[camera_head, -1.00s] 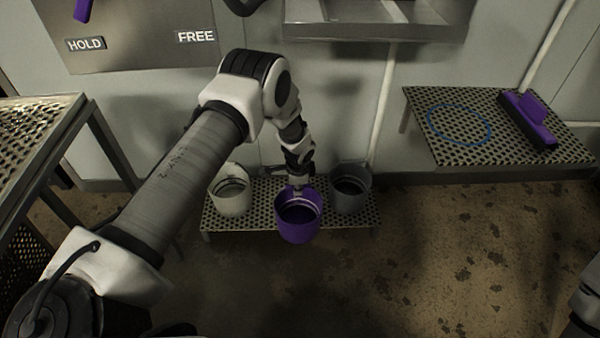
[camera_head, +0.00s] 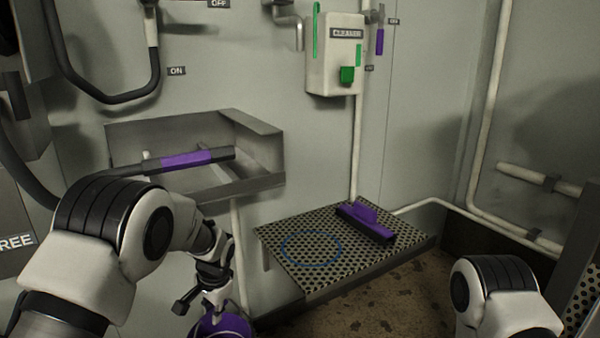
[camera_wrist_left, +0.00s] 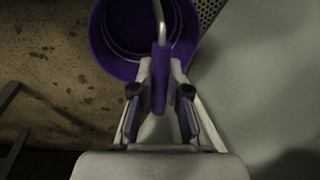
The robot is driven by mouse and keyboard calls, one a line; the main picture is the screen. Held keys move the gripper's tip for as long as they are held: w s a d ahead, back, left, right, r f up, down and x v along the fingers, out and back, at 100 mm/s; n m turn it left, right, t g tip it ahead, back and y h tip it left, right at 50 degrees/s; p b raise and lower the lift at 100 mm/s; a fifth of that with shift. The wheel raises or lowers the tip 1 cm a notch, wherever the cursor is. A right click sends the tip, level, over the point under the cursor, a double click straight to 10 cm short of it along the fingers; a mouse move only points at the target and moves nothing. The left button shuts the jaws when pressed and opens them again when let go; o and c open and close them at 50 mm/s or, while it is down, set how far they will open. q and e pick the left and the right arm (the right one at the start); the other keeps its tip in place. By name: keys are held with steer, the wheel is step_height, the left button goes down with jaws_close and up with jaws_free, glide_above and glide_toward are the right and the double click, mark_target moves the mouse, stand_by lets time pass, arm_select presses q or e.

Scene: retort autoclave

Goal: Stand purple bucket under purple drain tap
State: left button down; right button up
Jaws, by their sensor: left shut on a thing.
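The purple bucket (camera_head: 222,325) is cut off at the bottom edge of the head view, and it fills the top of the left wrist view (camera_wrist_left: 110,50). My left gripper (camera_head: 217,297) is above it, shut on the bucket's purple handle grip (camera_wrist_left: 160,82). The bucket hangs from the wire handle, apparently upright, with the floor below it. A small fitting with a purple lever (camera_head: 380,42) sits on the wall right of the cleaner box; I cannot tell whether it is the drain tap. My right gripper is out of view.
A low perforated stand (camera_head: 300,272) bears a blue ring mark (camera_head: 311,249) and a purple squeegee-like tool (camera_head: 366,222). A metal trough (camera_head: 265,180) with a purple-banded bar (camera_head: 186,158) is on the wall. A white pipe (camera_head: 354,150) runs down behind the stand.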

arm_select(q)
steer(key=s+n+g, duration=0.1)
steer(key=s+n, duration=0.4)
steer(key=s+r+p, duration=0.4)
steer(key=r+p, duration=0.7)
steer(key=p, duration=0.2)
steer(key=s+r+n+p, duration=0.1)
steer(key=s+r+p, duration=0.4)
steer(key=r+p, duration=0.7)
steer(key=shift+d+n+p, duration=0.25)
steer(key=shift+n+p, duration=0.05)
steer(key=shift+p, duration=0.75)
steer(key=shift+w, duration=0.1)
steer(key=w+a+f+m+b, duration=0.3)
steer(key=f+b, duration=0.6)
steer(key=f, duration=0.5)
steer(key=w+a+f+m+t+b, duration=0.1)
steer(key=w+a+f+m+b, duration=0.3)
steer(key=f+b, duration=0.5)
steer(key=w+a+f+m+b, duration=0.4)
steer(key=f+b, duration=0.5)
steer(key=f, duration=1.1)
steer(key=shift+a+t+h, duration=0.3)
steer(key=shift+a, duration=0.75)
